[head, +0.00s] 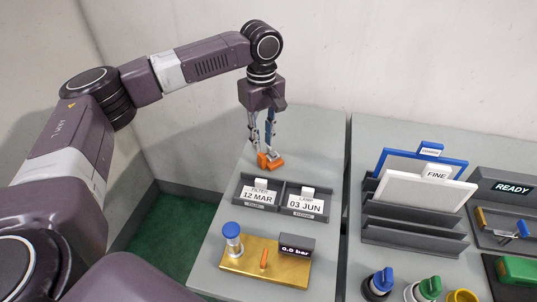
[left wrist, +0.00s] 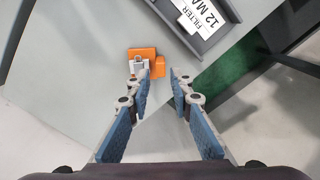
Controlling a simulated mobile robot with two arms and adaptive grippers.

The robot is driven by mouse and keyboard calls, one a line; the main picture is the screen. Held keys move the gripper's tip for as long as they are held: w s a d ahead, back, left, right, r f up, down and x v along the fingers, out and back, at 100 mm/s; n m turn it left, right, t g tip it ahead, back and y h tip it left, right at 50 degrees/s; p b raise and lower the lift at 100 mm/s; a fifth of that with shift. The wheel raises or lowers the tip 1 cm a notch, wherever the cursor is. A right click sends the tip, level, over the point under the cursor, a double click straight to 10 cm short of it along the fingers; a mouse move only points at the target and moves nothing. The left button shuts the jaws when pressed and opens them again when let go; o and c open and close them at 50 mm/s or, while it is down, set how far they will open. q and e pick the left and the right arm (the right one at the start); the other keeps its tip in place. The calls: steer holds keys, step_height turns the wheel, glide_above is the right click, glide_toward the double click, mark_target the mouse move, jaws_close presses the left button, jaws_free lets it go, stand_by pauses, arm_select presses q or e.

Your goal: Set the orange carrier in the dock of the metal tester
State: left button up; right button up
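The orange carrier (head: 270,161) lies on the grey table near its back left edge. In the left wrist view the carrier (left wrist: 146,53) shows a pale grey piece on it. My left gripper (head: 263,147) points down above the carrier. In the left wrist view its blue fingers (left wrist: 163,80) are apart, with nothing between them; the carrier lies beyond the tips, toward the left finger. Which unit is the metal tester I cannot tell for sure: a brass-coloured plate (head: 243,268) carries a "0.0 bar" display (head: 296,247). My right gripper is not in view.
Two dark trays with date cards, "12 MAR" (head: 259,198) and "03 JUN" (head: 305,204), stand in front of the carrier. A blue-capped cylinder (head: 232,236) stands on the brass plate. The right table holds a panel rack (head: 412,232), capped pieces and a "READY" display (head: 513,188).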

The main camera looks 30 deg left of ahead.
mark_target(262, 155)
arm_select(q)
steer(key=shift+s+f, duration=0.1)
steer(key=shift+f, duration=0.35)
steer(key=f, duration=0.1)
steer(key=f+p, duration=0.1)
steer(key=f, duration=0.2)
steer(key=shift+w+a, duration=0.2)
steer(key=shift+a, duration=0.05)
steer(key=shift+f, duration=0.35)
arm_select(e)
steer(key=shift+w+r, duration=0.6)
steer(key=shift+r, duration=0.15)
arm_select(q)
steer(key=c, duration=0.5)
jaws_close()
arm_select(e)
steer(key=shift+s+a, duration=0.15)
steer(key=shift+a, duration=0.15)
